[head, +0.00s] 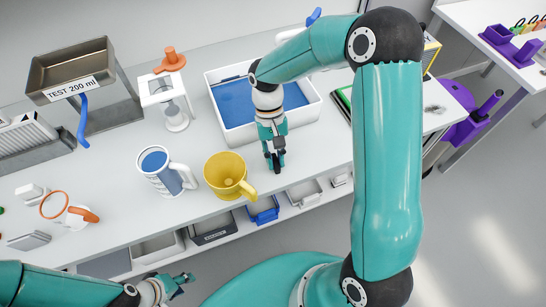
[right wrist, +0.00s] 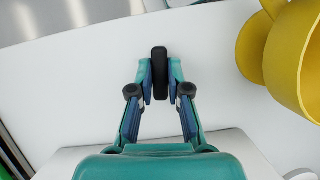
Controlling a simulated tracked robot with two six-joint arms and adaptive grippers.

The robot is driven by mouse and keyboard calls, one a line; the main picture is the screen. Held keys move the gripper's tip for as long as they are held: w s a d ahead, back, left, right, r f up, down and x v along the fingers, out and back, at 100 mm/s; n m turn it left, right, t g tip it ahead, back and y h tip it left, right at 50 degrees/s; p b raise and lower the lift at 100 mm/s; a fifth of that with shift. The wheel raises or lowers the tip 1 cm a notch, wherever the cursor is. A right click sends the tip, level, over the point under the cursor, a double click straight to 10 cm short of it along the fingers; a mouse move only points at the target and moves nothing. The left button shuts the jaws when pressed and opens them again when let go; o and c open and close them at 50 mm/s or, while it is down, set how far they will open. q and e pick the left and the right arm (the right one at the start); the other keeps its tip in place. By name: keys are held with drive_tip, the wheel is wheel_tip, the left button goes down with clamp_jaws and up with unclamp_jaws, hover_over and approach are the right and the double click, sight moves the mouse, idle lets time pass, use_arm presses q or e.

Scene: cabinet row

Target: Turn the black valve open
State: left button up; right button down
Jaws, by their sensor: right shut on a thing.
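The black valve (right wrist: 160,73) shows in the right wrist view as a thin dark disc seen edge-on. My right gripper (right wrist: 160,82) is shut on it, one finger on each side. In the head view my right gripper (head: 276,164) reaches down close to the counter's front edge, right of the yellow mug. There the fingers largely hide the valve. My left gripper (head: 184,280) is low in the head view, in front of the counter and away from the valve. It is too small to tell whether it is open or shut.
A yellow mug (head: 226,172) stands just left of my right gripper. Left of it is a white cup (head: 160,172) with blue contents. A white tray with a blue inside (head: 235,106) lies behind. Small bins (head: 262,211) sit below the counter edge.

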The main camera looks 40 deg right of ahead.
drive_tip(key=shift+w+n, duration=0.3)
drive_tip(key=shift+n, duration=0.4)
drive_tip(key=shift+h, duration=0.3)
drive_tip(key=c, duration=1.1)
unclamp_jaws()
drive_tip(key=shift+s, duration=0.1)
drive_tip(key=shift+r, duration=0.1)
drive_tip(key=v, duration=1.1)
drive_tip(key=shift+w+r, duration=0.3)
